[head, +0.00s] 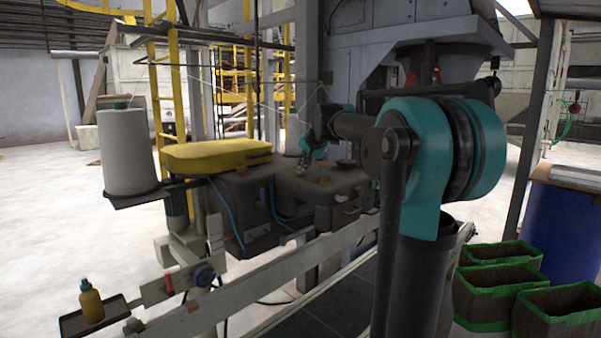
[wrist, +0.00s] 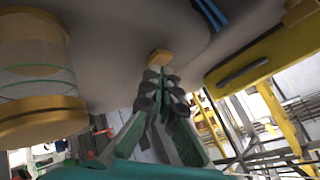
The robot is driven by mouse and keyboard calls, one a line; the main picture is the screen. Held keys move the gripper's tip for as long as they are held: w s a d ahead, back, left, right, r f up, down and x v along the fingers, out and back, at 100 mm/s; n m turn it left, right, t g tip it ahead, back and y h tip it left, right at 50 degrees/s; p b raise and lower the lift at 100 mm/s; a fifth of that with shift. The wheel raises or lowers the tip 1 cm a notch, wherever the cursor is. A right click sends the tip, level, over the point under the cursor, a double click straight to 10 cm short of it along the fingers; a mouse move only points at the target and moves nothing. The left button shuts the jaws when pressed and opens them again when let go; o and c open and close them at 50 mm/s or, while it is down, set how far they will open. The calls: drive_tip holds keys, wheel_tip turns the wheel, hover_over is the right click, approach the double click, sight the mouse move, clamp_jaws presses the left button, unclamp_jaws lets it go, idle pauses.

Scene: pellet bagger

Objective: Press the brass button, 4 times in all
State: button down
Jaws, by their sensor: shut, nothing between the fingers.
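The small brass button (wrist: 160,57) sits on the grey machine surface, just beyond my fingertips in the wrist view. My gripper (wrist: 162,80) is shut and empty, with its dark fingertips pointing at the button. The tips look very close to it, but I cannot tell whether they touch. In the head view my gripper (head: 304,158) is small and low over the top of the grey machine housing (head: 325,190), partly behind my arm. The button is too small to make out surely there.
A clear cylinder with brass rims (wrist: 40,75) stands close beside my gripper in the wrist view. Another brass-coloured block (wrist: 299,12) is at the top right. A yellow cover (head: 215,154) lies left of the housing in the head view. Green-rimmed bags (head: 500,280) stand at lower right.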

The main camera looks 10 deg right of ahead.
drive_tip(key=shift+r, duration=0.6)
drive_tip(key=shift+r, duration=0.1)
drive_tip(key=shift+r, duration=2.9)
drive_tip(key=shift+r, duration=0.1)
drive_tip(key=shift+f, duration=3.15)
drive_tip(key=shift+f, duration=0.1)
drive_tip(key=shift+f, duration=0.3)
